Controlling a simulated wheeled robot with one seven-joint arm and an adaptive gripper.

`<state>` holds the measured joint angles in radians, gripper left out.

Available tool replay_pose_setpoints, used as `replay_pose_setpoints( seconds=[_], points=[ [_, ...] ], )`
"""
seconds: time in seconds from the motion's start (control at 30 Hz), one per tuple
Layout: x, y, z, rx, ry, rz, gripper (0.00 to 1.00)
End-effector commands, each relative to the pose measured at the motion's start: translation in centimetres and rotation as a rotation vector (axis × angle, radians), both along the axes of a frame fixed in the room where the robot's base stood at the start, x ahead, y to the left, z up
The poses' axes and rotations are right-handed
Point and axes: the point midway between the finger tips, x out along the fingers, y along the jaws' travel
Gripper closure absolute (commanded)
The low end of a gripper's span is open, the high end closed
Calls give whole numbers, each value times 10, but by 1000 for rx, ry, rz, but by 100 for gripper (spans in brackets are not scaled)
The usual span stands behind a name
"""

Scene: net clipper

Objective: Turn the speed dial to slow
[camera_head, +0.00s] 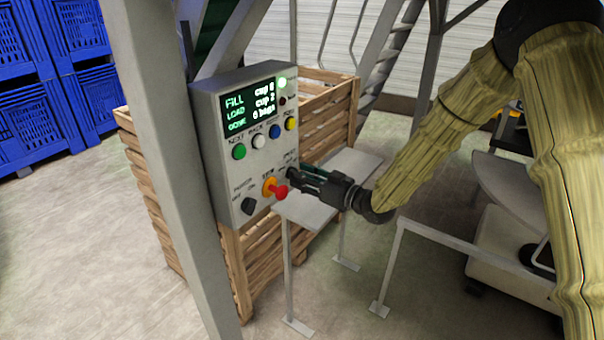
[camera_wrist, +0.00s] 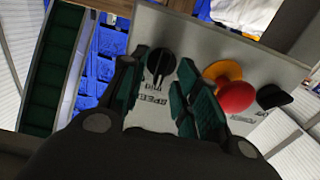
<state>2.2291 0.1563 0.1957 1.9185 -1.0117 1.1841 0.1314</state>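The speed dial (camera_wrist: 161,62) is a round black knob with a pointer line on a grey control box (camera_head: 205,120). In the wrist view it lies between the two fingertips of my gripper (camera_wrist: 164,66), with the label SPEED beside it, upside down. My gripper (camera_head: 293,174) is open at the right part of the box's face. Its green-padded fingers stand on either side of the dial, with gaps visible; I cannot tell how deep they reach. In the head view the gripper hides the dial and part of its labels.
A red stop button on a yellow collar (camera_head: 273,188) sits close beside my fingers. A black power knob (camera_head: 249,205) is further left. Green, white, blue and yellow buttons (camera_head: 290,124) and a lit screen (camera_head: 248,105) are above. A grey post (camera_head: 165,150) stands left of the box.

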Motion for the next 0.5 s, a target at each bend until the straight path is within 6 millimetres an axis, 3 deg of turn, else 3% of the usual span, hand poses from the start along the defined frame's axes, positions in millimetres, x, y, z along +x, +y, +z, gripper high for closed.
replay_pose_setpoints(
  seconds=[0.4, 0.5],
  points=[
    [3, 5, -1, 1, 1, 0, 69],
    [3, 5, -1, 1, 1, 0, 87]
  ],
)
